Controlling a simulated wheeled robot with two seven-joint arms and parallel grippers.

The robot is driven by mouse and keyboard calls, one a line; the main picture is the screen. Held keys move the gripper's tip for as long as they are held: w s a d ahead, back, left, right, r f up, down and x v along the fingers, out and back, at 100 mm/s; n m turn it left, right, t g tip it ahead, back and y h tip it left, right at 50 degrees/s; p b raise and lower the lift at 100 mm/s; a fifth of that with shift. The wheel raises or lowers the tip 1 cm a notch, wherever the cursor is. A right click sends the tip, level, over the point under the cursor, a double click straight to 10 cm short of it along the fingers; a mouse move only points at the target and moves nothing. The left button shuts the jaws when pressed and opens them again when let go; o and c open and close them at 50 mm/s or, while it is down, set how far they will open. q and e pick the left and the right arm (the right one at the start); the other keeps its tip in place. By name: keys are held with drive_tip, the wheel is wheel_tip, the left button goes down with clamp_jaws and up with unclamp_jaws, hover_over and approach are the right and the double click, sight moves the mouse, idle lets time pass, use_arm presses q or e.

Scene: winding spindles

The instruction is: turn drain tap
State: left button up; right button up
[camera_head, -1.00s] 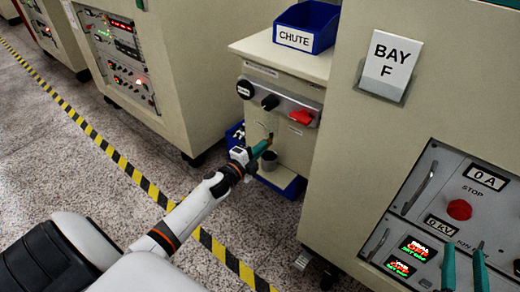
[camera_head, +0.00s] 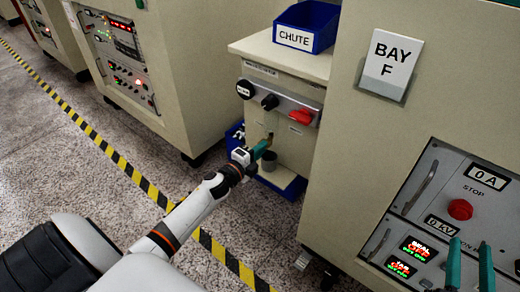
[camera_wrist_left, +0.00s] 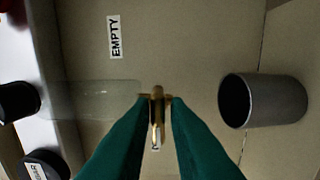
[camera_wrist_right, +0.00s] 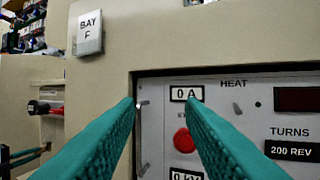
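The brass drain tap (camera_wrist_left: 157,115) sits low on the front of the beige cabinet, between the fingertips of my left gripper (camera_wrist_left: 158,100) in the left wrist view. The fingers are close on both sides of its narrow handle and appear to hold it. In the head view my left gripper (camera_head: 264,148) partly hides the tap. A grey cup (camera_wrist_left: 275,102) is just right of the tap in the left wrist view. My right gripper (camera_wrist_right: 160,105) is open and empty, in front of the bay F control panel (camera_wrist_right: 230,110).
Above the tap are a black knob (camera_head: 270,102), a red handle (camera_head: 301,116) and an "EMPTY" label (camera_wrist_left: 114,37). A blue chute bin (camera_head: 307,27) tops the cabinet. A blue tray (camera_head: 292,190) lies below. The bay F cabinet (camera_head: 350,170) stands close on the right.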

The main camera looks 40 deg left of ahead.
use_arm(q)
drive_tip(key=shift+o, duration=1.3)
